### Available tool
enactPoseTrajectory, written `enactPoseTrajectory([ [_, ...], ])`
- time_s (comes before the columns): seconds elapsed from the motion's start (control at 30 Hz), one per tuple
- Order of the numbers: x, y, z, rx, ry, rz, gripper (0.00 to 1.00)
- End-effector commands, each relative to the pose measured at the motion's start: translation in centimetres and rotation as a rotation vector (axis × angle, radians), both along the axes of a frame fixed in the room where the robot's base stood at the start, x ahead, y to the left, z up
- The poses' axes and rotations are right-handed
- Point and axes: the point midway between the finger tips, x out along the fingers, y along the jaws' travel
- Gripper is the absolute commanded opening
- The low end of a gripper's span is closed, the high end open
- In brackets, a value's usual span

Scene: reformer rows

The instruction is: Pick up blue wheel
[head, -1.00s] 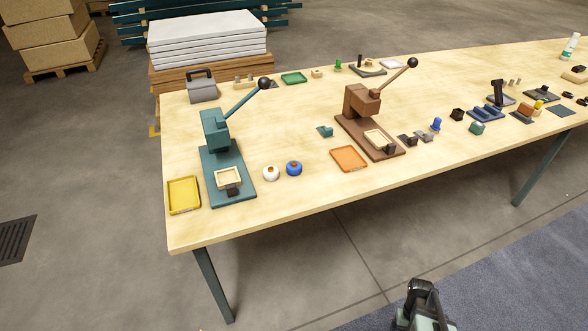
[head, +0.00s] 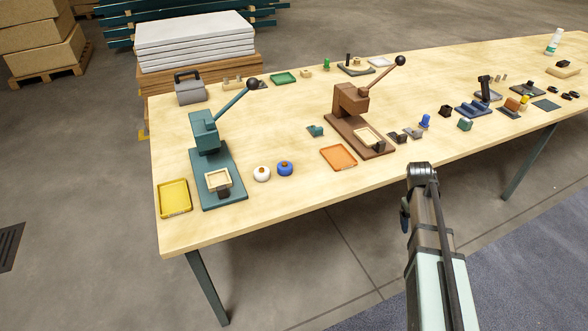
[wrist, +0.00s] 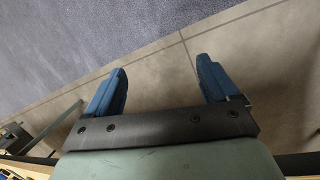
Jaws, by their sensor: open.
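The blue wheel (head: 285,169) is a small round blue piece with a brown centre on top. It lies flat on the wooden table, right beside a white wheel (head: 262,173). My gripper (wrist: 160,70) shows in the wrist view with its two blue fingers spread apart and nothing between them.
A teal lever press (head: 218,180) stands left of the wheels, with a yellow tray (head: 175,198) beyond it. An orange tray (head: 338,157) and a brown lever press (head: 357,130) are to the right. Bare table (head: 255,215) lies in front of the wheels.

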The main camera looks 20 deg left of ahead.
Motion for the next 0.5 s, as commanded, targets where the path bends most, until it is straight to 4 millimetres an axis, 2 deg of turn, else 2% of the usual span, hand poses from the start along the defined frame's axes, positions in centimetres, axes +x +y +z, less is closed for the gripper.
enactPoseTrajectory([
  [0.03,2.1,2.4,1.8,0.009,-0.008,0.055,0.87],
  [0.1,4.0,6.3,4.0,0.029,-0.004,0.147,0.87],
  [0.2,5.6,11.8,6.4,0.06,0.01,0.277,0.87],
  [0.37,6.9,20.8,9.7,0.109,0.04,0.482,0.87],
  [0.5,7.0,29.0,12.9,0.152,0.064,0.664,0.87],
])
